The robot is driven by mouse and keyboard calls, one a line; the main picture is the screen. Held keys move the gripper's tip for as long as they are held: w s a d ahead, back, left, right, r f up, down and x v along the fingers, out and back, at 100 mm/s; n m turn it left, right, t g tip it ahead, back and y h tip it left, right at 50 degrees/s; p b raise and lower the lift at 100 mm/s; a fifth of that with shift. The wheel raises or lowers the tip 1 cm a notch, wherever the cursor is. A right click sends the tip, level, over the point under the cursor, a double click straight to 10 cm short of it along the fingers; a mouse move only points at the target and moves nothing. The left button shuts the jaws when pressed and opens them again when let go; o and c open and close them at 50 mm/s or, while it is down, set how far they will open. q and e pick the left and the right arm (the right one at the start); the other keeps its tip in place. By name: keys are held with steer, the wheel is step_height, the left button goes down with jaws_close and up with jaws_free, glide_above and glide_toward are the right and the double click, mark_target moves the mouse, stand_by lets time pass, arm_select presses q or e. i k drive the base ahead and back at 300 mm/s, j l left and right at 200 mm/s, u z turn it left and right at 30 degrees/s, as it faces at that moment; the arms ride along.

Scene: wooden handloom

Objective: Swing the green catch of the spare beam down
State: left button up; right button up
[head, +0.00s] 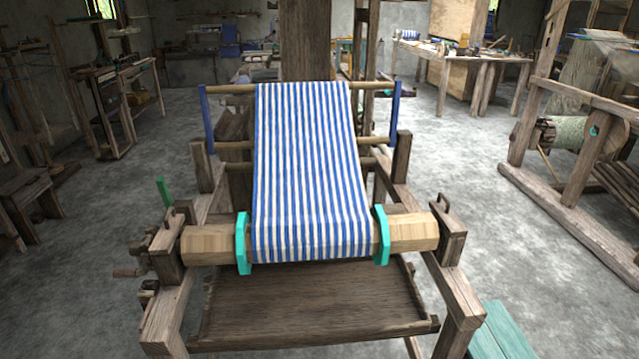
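A green upright piece (163,192), which looks like a catch, stands nearly vertical at the left end of the near loom, beside the left post. The thick wooden beam (408,232) lies across the front of this loom, with blue-and-white striped cloth (309,165) over its middle. Teal collars sit around the beam at the left (243,243) and right (381,236) of the cloth. Another wound beam (568,136) on the loom at right has a small teal part (594,131). I cannot tell which beam is the spare one. Neither of my grippers shows.
A wooden tray-like board (310,300) lies below the front beam. A teal bench (502,332) stands at the lower right. A crank (130,270) sticks out at the near loom's left. Grey floor is open on both sides, with workbenches (465,60) behind.

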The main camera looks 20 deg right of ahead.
mark_target(161, 182)
steer(key=i+j+u, duration=0.2)
steer(key=j, duration=0.15)
steer(key=j+u, duration=0.15)
steer(key=j, duration=0.2)
steer(key=i+j+u, duration=0.35)
steer(key=j+u, duration=0.2)
steer(key=i+j+u, duration=0.3)
steer(key=j, duration=0.15)
steer(key=i+j+u, duration=0.55)
steer(key=i+z, duration=0.4)
steer(key=i+j+z, duration=0.25)
steer(key=i+z, duration=0.15)
steer(key=i, duration=0.15)
steer(key=i+z, duration=0.2)
steer(key=z, duration=0.15)
steer(key=i+z, duration=0.2)
steer(key=z, duration=0.15)
steer(key=i+z, duration=0.2)
steer(key=z, duration=0.2)
steer(key=i+z, duration=0.2)
steer(key=z, duration=0.15)
steer(key=i+j+z, duration=0.15)
steer(key=z, duration=0.2)
steer(key=i+j+z, duration=0.15)
steer(key=z, duration=0.2)
